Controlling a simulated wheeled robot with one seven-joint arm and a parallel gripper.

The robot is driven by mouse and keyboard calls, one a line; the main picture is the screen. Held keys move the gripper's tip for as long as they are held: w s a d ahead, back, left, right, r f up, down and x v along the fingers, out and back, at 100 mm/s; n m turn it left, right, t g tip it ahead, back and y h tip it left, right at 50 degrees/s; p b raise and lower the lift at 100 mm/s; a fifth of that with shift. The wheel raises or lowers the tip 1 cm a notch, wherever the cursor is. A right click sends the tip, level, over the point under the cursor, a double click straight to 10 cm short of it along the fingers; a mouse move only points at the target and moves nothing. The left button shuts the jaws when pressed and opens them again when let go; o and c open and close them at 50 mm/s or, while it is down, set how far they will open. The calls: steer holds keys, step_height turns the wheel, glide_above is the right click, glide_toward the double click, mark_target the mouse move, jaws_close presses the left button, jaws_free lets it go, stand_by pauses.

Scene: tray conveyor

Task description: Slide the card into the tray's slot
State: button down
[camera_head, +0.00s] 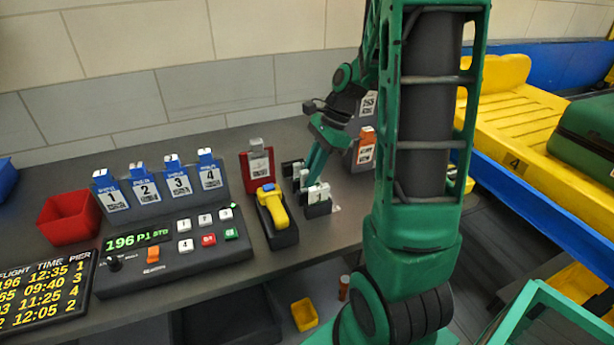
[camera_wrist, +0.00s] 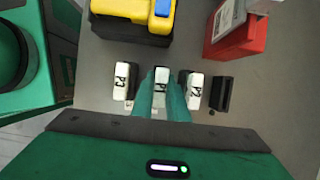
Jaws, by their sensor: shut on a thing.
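My gripper (camera_wrist: 162,98) is low over the table, among a row of small dark stamp-like blocks with white, lettered tops. It is shut on the middle white-topped block (camera_wrist: 161,76); its lettering is hard to read. In the head view my gripper (camera_head: 316,166) is partly hidden among the blocks. Blue-topped cards numbered 1 to 4 (camera_head: 145,189) stand in a dark rack at the left. A yellow tray marked 4 (camera_head: 535,112) lies on the conveyor at the right; I cannot make out a slot on it.
A yellow-and-black device (camera_wrist: 132,14) and a red holder (camera_wrist: 238,38) are close to my gripper. White-topped blocks (camera_wrist: 122,76) (camera_wrist: 194,85) flank it. A control panel (camera_head: 170,252) and a red bin (camera_head: 70,215) are on the left.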

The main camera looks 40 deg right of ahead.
steer(key=shift+r, duration=2.1)
steer(key=shift+r, duration=1.85)
